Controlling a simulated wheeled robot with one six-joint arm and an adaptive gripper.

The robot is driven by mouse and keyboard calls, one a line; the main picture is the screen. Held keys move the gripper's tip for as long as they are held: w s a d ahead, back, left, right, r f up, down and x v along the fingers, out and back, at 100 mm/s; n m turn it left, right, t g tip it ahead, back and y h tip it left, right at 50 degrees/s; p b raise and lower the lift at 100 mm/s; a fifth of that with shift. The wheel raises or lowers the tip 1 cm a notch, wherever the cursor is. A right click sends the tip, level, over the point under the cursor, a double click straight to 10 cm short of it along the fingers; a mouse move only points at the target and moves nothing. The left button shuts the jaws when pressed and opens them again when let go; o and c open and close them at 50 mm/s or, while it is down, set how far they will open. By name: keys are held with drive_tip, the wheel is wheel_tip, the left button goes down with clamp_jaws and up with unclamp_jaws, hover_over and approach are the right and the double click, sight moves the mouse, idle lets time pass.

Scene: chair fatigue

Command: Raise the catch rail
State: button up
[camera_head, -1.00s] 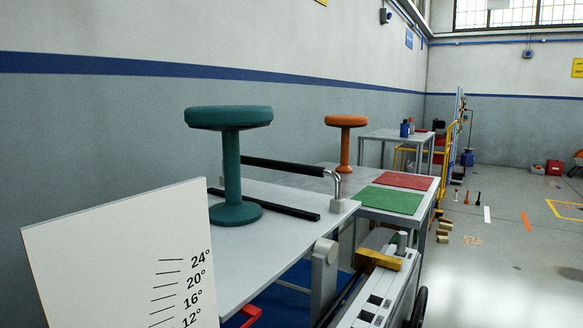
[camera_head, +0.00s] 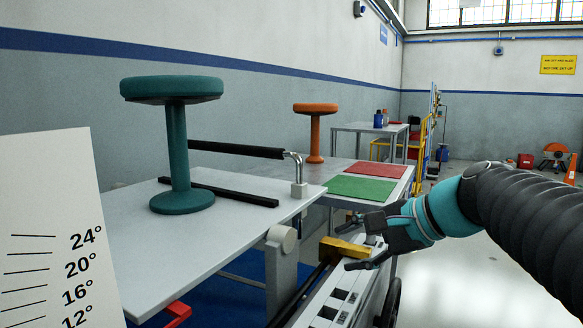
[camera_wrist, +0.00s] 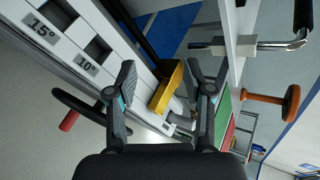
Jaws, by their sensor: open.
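The catch rail appears to be the black padded bar (camera_head: 236,149) on a bent metal arm at the far edge of the grey tilting platform (camera_head: 120,238). Its metal arm (camera_wrist: 275,45) shows at upper right in the wrist view. A teal stool (camera_head: 176,140) stands upright on the platform, beside a low black strip (camera_head: 222,192). My gripper (camera_head: 352,245) is open at the yellow handle piece (camera_head: 342,249) on the white slotted side beam. In the wrist view the yellow piece (camera_wrist: 168,88) appears between the spread fingers (camera_wrist: 163,82); contact cannot be told.
A white angle board (camera_head: 45,225) stands at front left. Slots marked 10° and 15° (camera_wrist: 88,66) line the beam. Beyond the platform is a table with green (camera_head: 368,188) and red (camera_head: 375,169) mats and an orange stool (camera_head: 315,132). Open floor lies right.

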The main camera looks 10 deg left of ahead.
drive_tip(key=w+a+r+m+y+b, duration=0.25)
drive_tip(key=w+r+y, duration=0.2)
drive_tip(key=w, duration=0.25)
drive_tip(key=m+y, duration=0.3)
approach(277, 153)
drive_tip(key=shift+n, duration=0.25)
drive_tip(key=x, duration=0.7)
drive_tip(key=w+b+x, duration=0.1)
drive_tip(key=x, duration=0.2)
drive_tip(key=shift+a+f, duration=0.1)
clamp_jaws()
